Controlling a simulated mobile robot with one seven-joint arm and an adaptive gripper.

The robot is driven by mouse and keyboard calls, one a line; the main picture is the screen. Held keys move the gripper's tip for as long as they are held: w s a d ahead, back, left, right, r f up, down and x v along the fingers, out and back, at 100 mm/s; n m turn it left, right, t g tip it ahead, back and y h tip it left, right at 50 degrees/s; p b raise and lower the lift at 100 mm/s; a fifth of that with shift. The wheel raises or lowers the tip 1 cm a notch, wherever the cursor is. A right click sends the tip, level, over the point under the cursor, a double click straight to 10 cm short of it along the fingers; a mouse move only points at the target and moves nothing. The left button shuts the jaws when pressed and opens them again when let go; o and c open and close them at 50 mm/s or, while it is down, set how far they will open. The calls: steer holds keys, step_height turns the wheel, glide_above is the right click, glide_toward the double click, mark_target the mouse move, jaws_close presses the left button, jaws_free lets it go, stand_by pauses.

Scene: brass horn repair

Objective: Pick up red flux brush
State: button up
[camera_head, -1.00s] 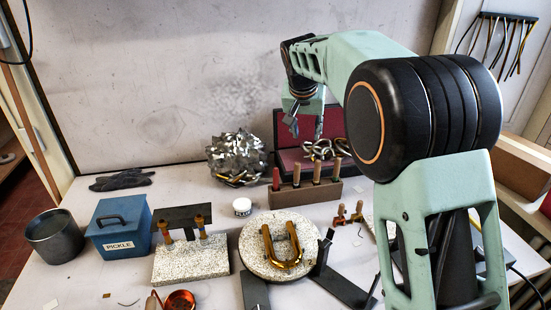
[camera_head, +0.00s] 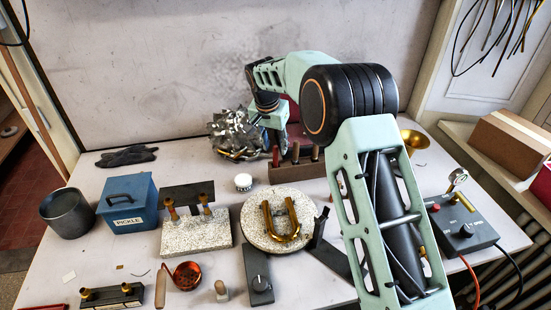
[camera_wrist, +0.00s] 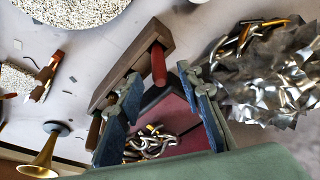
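The red flux brush (camera_head: 276,156) stands upright at the left end of a wooden rack (camera_head: 300,173), its red handle showing above the wood. In the wrist view, its red handle (camera_wrist: 158,65) lies in the gap between my two blue-grey fingers, near the fingertips. My gripper (camera_wrist: 160,80) is open, with no clear contact on either side of the handle. In the head view, my gripper (camera_head: 277,138) is just above and behind the rack's left end, partly hidden by its own links. The lower end of the brush is hidden in the rack.
Other wooden-handled tools (camera_head: 315,153) stand in the rack to the right. A crumpled silvery metal heap (camera_head: 236,135) is close on the left. A red-lined case with chain-like metal pieces (camera_wrist: 150,143) lies behind. A white jar (camera_head: 243,182) and round speckled block (camera_head: 258,232) are in front.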

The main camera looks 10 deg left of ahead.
mark_target(276, 163)
steer(key=x, duration=0.3)
steer(key=shift+f, duration=0.1)
steer(key=shift+c, duration=0.3)
jaws_close()
